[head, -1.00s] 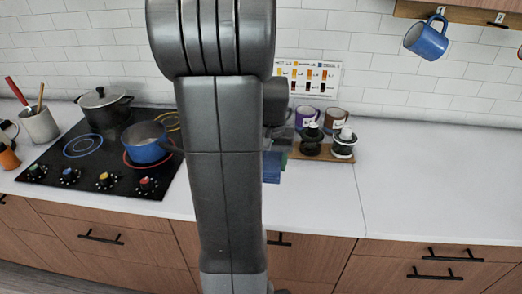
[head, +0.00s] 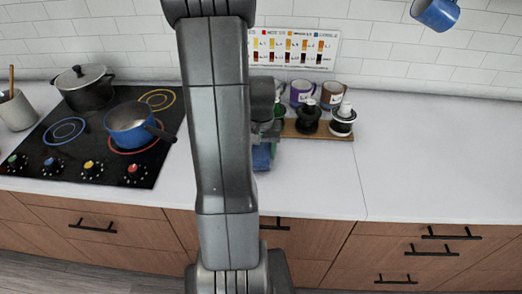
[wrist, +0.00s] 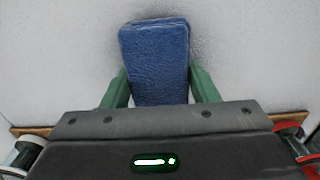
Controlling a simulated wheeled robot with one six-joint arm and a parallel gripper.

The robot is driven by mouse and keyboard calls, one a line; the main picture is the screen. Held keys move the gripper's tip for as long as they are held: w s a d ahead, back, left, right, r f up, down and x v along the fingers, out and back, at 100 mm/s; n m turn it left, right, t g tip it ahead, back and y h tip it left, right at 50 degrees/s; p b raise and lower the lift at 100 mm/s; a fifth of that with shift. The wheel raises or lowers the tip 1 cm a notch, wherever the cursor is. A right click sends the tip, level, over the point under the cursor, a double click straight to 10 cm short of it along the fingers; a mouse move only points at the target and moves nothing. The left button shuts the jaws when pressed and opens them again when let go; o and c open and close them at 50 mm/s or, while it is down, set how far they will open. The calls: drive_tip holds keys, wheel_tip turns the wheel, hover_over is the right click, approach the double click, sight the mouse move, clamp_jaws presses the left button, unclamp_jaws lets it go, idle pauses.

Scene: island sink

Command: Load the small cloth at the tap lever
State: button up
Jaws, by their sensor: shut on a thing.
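A small blue folded cloth (wrist: 155,60) is held between the two green fingers of my gripper (wrist: 158,78), which is shut on it. The cloth sticks out past the fingertips over a plain pale surface in the wrist view. In the head view, the blue cloth (head: 262,157) shows just right of my arm, over or on the white counter, and my arm hides most of my gripper. I cannot tell whether the cloth touches the counter. No tap lever shows in either view.
Dark bottles (head: 307,120) and mugs (head: 301,92) stand by a wooden board (head: 290,131) just behind my gripper. A hob (head: 62,152) with a blue pan (head: 128,124) and a lidded pot (head: 84,88) is left. A blue mug (head: 436,12) hangs upper right. The right counter (head: 430,165) is clear.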

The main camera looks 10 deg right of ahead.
sight(261, 149)
drive_tip(key=shift+f, duration=0.4)
drive_tip(key=shift+f, duration=0.15)
drive_tip(key=o, duration=1)
drive_tip(key=shift+o, duration=0.2)
wheel_tip(261, 149, up, 12)
drive_tip(key=shift+r, duration=0.2)
